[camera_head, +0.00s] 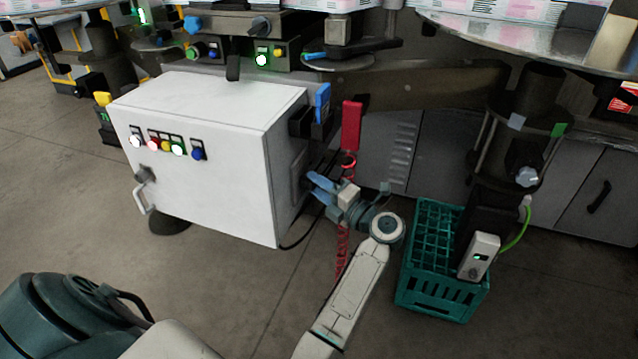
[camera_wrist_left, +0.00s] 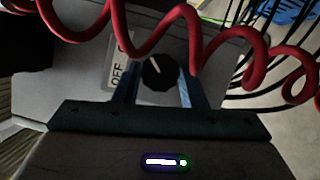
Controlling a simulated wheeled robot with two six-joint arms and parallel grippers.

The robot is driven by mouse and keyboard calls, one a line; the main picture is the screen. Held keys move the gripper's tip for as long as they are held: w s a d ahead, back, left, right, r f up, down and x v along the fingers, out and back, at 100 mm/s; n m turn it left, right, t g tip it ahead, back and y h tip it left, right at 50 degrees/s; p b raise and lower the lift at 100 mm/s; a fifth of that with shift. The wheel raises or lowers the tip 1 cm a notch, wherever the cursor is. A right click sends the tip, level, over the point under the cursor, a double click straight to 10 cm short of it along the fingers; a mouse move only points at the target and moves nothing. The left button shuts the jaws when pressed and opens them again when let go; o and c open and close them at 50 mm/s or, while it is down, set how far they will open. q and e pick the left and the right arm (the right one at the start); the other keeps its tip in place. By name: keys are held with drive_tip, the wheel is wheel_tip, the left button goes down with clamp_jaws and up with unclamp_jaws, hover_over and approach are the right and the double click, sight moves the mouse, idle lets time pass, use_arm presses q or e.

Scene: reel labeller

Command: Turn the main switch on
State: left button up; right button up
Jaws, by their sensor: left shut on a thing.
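The main switch (camera_wrist_left: 158,74) is a round black knob with a white pointer line, on a grey plate. Beside it is a white label (camera_wrist_left: 118,70) reading OFF, its other word mostly hidden by a red coiled cord. In the left wrist view the blue fingers of my left gripper (camera_wrist_left: 158,92) stand on both sides of the knob, shut on it. The pointer tilts up and left in that view. In the head view my left gripper (camera_head: 318,187) is at the right side of the white cabinet (camera_head: 205,190). The knob is hidden there. My right gripper is not in view.
The red coiled cord (camera_wrist_left: 215,50) hangs close across the left wrist view; a red box (camera_head: 352,125) is above my gripper. A teal crate (camera_head: 440,296) stands on the floor to the right. Coloured buttons (camera_head: 166,145) and a handle (camera_head: 142,197) are on the cabinet front.

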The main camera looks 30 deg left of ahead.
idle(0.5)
use_arm(q)
drive_tip(key=o, duration=1)
